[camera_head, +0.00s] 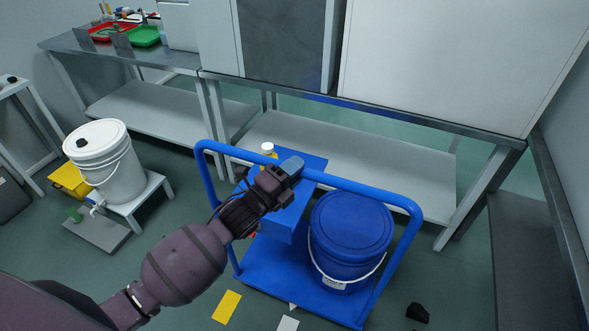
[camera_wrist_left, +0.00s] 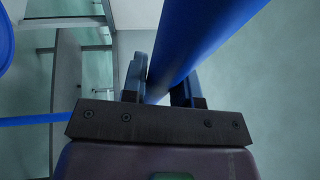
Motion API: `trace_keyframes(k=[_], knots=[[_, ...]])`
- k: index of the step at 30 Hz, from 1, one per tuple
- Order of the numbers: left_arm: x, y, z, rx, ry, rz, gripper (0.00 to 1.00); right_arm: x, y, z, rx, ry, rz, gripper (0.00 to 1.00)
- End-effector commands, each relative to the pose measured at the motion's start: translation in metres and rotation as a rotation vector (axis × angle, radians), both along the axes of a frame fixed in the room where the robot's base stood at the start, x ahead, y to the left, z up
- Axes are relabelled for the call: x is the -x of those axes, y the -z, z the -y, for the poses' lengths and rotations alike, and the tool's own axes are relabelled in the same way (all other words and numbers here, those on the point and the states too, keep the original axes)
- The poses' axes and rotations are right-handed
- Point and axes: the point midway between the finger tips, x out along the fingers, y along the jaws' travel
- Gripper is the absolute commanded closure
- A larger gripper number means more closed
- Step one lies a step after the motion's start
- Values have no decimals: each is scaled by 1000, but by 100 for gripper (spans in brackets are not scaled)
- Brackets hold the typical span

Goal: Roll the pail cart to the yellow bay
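The blue cart (camera_head: 300,287) stands on the green floor in the head view, with a tubular push handle (camera_head: 372,190). A blue lidded pail (camera_head: 350,235) with a white wire bail stands upright on its deck, at the right. My left gripper (camera_head: 289,168) is at the top bar of the handle. In the left wrist view the blue bar (camera_wrist_left: 185,45) runs between the fingers (camera_wrist_left: 165,85), which close on both its sides. A yellow patch (camera_head: 227,307) lies on the floor at the near left of the cart. My right gripper is out of view.
A blue box (camera_head: 290,215) and a white-capped yellow bottle (camera_head: 268,155) are at the cart's left half. A long grey bench (camera_head: 400,110) is behind. A white bucket (camera_head: 105,160) stands on a low stand at left. A small black thing (camera_head: 417,312) shows at lower right.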

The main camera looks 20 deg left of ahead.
Motion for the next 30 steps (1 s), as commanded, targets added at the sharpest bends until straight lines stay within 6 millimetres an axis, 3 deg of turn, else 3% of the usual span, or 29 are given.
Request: trace_keyframes(k=[1,3,14,20,30], knots=[[0,0,0,0,0,0,91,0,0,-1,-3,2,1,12],[0,0,0,0,0,0,100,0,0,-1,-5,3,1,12],[0,0,-8,-3,-2,-1,100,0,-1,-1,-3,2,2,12],[-1,0,-33,-7,-5,0,100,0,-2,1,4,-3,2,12],[-4,0,-95,-9,-7,0,100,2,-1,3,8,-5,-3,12]])
